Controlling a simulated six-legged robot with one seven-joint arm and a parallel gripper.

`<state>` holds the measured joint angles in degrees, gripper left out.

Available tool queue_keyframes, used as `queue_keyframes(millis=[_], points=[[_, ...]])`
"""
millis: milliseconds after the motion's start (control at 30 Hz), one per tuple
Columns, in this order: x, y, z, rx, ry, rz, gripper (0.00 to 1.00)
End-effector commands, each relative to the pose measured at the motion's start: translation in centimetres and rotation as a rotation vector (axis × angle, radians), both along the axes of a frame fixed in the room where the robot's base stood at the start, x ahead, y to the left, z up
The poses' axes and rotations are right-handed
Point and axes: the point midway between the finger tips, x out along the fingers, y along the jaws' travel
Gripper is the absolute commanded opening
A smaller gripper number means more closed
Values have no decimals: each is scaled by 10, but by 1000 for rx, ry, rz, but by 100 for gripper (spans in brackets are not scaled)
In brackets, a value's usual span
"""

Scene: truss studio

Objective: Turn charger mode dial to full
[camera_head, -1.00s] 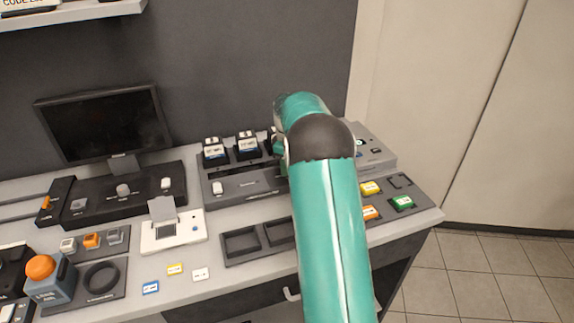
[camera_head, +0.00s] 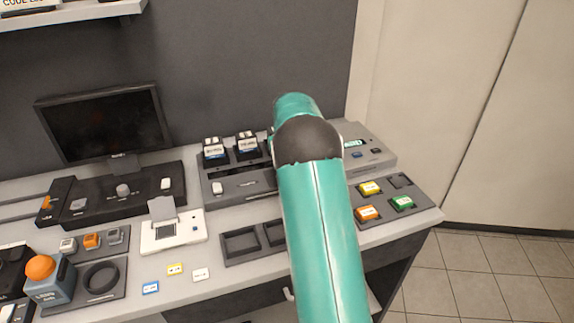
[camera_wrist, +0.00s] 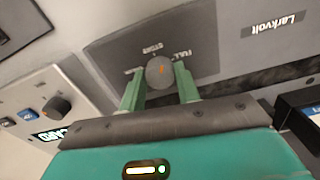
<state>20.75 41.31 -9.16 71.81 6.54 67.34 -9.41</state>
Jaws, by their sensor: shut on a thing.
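The charger mode dial (camera_wrist: 159,73) is a round grey knob with a small orange mark, on a dark plate (camera_wrist: 110,55) in the wrist view. The labels STORE and FULL are printed around it, and another label at its left is partly hidden by a finger. My gripper (camera_wrist: 158,70) has one green finger on each side of the dial and is shut on it. Which label the orange mark points to is hard to tell. In the head view my arm hides the dial and the gripper.
A unit with a lit green display (camera_wrist: 48,135) and another knob (camera_wrist: 57,107) lies at the left in the wrist view. The head view shows batteries (camera_head: 247,145) standing in the charger, coloured blocks in a tray (camera_head: 420,214) at the right, and a monitor (camera_head: 105,122).

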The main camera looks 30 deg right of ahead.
Motion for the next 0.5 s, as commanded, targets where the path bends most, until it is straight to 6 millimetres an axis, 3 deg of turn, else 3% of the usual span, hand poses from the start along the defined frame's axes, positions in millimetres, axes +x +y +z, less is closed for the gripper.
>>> queue_keyframes(millis=[500], points=[[-1,0,0,0,2,-481,9]])
